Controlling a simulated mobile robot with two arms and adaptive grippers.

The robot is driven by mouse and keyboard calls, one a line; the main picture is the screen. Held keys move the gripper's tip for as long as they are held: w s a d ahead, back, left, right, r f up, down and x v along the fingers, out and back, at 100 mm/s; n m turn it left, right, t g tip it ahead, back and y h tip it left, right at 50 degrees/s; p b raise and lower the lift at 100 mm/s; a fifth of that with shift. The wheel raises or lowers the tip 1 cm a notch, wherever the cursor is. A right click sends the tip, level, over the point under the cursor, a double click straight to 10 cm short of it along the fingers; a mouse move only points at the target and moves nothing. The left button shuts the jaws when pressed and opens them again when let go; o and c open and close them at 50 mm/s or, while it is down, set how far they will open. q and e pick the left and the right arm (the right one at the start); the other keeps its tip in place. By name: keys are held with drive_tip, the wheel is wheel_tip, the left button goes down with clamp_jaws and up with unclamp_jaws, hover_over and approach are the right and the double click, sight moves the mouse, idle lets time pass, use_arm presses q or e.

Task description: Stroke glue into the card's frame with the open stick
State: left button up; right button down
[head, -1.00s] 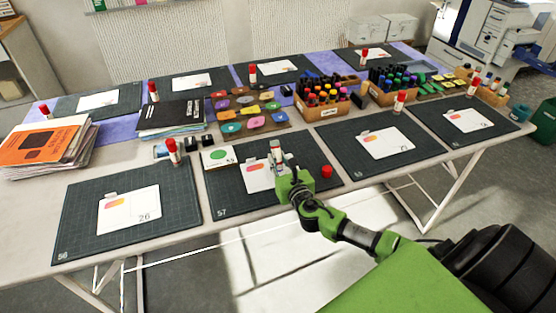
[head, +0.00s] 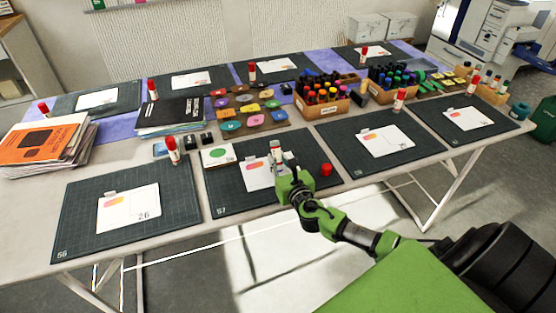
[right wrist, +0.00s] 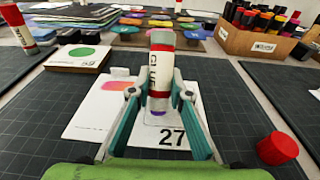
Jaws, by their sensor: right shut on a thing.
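My right gripper (right wrist: 160,108) is shut on the open glue stick (right wrist: 160,65), a white and red tube marked GLUE. The stick is upright with its purple glue end down at the card (right wrist: 95,115), close above the number 27; I cannot tell if it touches. The card is white with an orange-pink patch and lies on a dark cutting mat (head: 230,203). In the head view the stick (head: 276,150) and right gripper (head: 288,180) cover part of the card (head: 257,177). The red cap (right wrist: 277,148) stands on the mat to the right. My left gripper is not in view.
A small block with a green dot (head: 217,155) is at the mat's back left corner. Another capped glue stick (head: 173,150) stands to the left. Boxes of markers (head: 325,108) and colored pads (head: 245,108) stand behind. Neighboring mats (head: 128,235) hold cards.

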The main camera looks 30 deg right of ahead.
drive_tip(key=shift+f, duration=0.35)
drive_tip(key=shift+w, duration=0.1)
drive_tip(key=shift+w+d+b, duration=0.2)
drive_tip(key=shift+w+b, duration=0.15)
drive_tip(key=shift+w, duration=0.4)
drive_tip(key=shift+w+d, duration=0.1)
drive_tip(key=shift+w+d+f, duration=0.1)
drive_tip(key=shift+w, duration=0.45)
drive_tip(key=shift+w, duration=0.1)
